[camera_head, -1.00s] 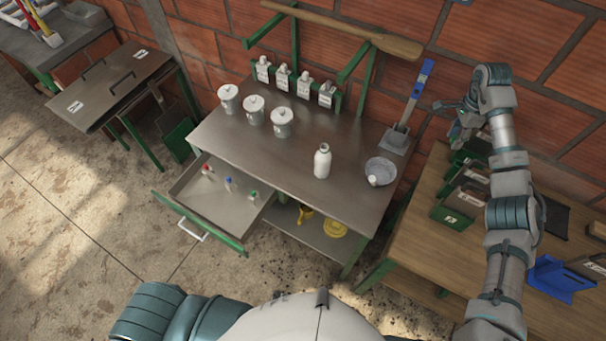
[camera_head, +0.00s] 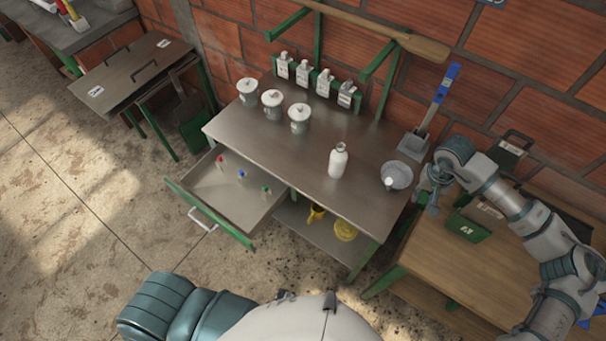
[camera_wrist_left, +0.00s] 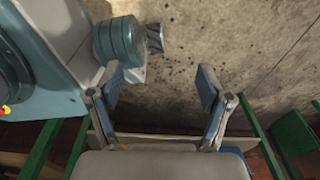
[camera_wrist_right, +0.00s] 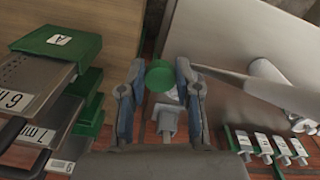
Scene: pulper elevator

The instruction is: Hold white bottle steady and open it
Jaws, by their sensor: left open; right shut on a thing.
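The white bottle (camera_head: 338,162) stands upright on the metal table (camera_head: 262,145), left of a grey bowl (camera_head: 397,175). Its neck is narrow; I cannot make out a cap. My right gripper (camera_head: 432,201) is at the table's right end, to the right of the bowl and apart from the bottle. In the right wrist view a round green piece (camera_wrist_right: 160,76) shows between its fingers, and the gripper is shut on it. My left gripper (camera_wrist_left: 160,88) shows only in the left wrist view, open and empty above the floor. The bottle is not near it.
Three white lidded pots (camera_head: 272,103) stand at the table's back left. An open drawer (camera_head: 222,190) holds small red, blue and green pieces. A blue-handled tool (camera_head: 447,85) leans at the back right. A wooden table (camera_head: 440,265) with green-and-grey boxes stands to the right.

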